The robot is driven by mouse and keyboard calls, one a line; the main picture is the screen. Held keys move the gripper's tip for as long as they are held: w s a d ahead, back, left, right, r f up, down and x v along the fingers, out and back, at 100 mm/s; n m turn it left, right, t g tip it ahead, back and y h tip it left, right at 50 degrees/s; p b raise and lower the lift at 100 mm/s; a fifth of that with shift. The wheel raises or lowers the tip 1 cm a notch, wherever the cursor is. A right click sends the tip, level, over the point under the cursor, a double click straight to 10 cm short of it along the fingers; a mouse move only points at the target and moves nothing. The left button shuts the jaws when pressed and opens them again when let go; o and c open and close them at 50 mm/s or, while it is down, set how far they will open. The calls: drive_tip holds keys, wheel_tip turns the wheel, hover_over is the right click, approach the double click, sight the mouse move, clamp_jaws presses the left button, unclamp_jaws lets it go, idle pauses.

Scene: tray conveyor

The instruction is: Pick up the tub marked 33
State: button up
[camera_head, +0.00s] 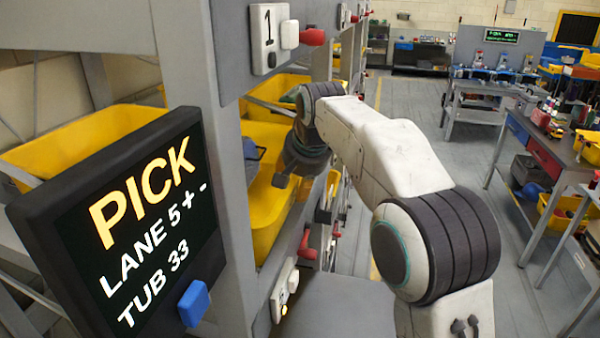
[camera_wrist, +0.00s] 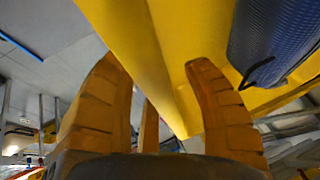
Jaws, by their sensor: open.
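My gripper (camera_head: 283,180) is at the side of the rack in the head view, over the front of a yellow tub (camera_head: 266,220). In the wrist view my gripper (camera_wrist: 155,75) is open, with its orange-brown fingers spread. A yellow tub wall (camera_wrist: 125,35) runs between and beyond the fingers; I cannot tell whether they touch it. A dark blue textured object (camera_wrist: 275,40) shows at the tub's right side. No number 33 is readable on any tub. A black screen (camera_head: 140,230) reads "PICK LANE 5 + - TUB 33".
Grey rack posts (camera_head: 205,110) stand close to my arm. Another yellow tub (camera_head: 95,145) is behind the screen. Red levers (camera_head: 313,37) stick out from the rack. A workbench (camera_head: 560,150) with clutter stands at the right. The grey floor aisle (camera_head: 410,110) between is open.

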drive_tip(key=shift+x, duration=0.85)
drive_tip(key=shift+c, duration=0.4)
clamp_jaws()
drive_tip(key=shift+w+r, duration=0.1)
drive_tip(key=shift+r, duration=0.1)
drive_tip(key=shift+r+p, duration=2.05)
drive_tip(key=shift+r, duration=0.45)
